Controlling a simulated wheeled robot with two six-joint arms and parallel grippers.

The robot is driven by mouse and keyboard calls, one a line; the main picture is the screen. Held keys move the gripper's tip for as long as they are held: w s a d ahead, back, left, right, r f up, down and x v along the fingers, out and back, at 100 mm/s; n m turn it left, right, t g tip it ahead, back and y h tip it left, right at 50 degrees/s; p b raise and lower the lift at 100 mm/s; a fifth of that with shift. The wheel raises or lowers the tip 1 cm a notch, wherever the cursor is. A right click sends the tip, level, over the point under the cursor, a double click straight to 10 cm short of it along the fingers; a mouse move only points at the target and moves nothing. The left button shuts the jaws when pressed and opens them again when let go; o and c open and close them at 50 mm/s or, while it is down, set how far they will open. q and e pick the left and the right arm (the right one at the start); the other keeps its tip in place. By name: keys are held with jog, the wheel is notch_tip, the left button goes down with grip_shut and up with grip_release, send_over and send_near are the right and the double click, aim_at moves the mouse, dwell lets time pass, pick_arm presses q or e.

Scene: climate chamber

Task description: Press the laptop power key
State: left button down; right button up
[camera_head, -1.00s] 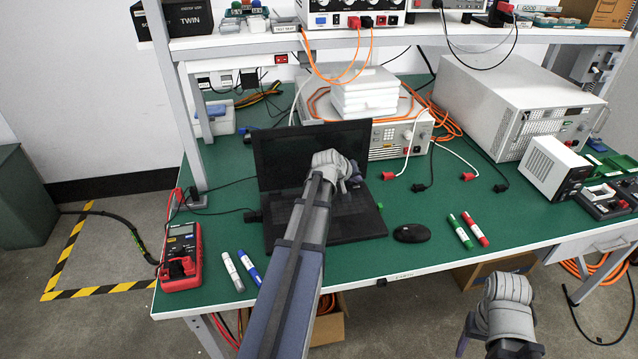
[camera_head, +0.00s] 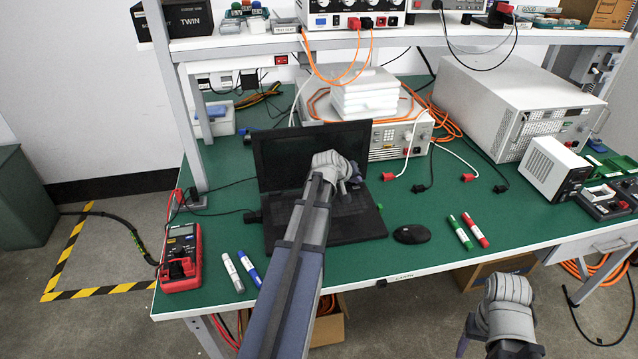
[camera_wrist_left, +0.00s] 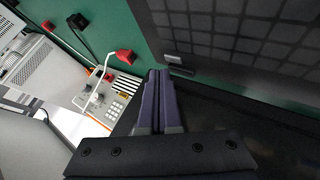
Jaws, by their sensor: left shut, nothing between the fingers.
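The open black laptop stands on the green bench top, with its dark screen (camera_head: 283,150) upright and its keyboard (camera_head: 352,222) facing up. My left gripper (camera_head: 352,184) is shut and empty over the back right part of the keyboard, near the screen hinge. My left arm hides much of the laptop in the head view. In the left wrist view the closed purple fingertips (camera_wrist_left: 159,73) are close to a small grey key (camera_wrist_left: 174,59) at the corner of the keyboard (camera_wrist_left: 240,35); I cannot tell whether they touch. My right arm is at lower right; its fingers are unclear.
A black mouse (camera_head: 411,234) and green and red markers (camera_head: 468,231) lie right of the laptop. A red multimeter (camera_head: 181,257) and two more markers (camera_head: 241,270) lie left. A bench instrument (camera_head: 388,140) with white blocks on top stands behind.

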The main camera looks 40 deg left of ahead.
pick_arm(q)
jog(key=shift+f, duration=0.15)
dwell(0.5)
jog(key=shift+f+b, duration=0.3)
jog(key=shift+b, duration=0.2)
jog(key=shift+f, duration=0.25)
jog(key=shift+r, duration=0.15)
dwell(0.4)
jog(key=shift+r+p, duration=0.5)
jog(key=shift+r, duration=0.1)
notch_tip(320, 180, up, 6)
jog(key=p, duration=0.6)
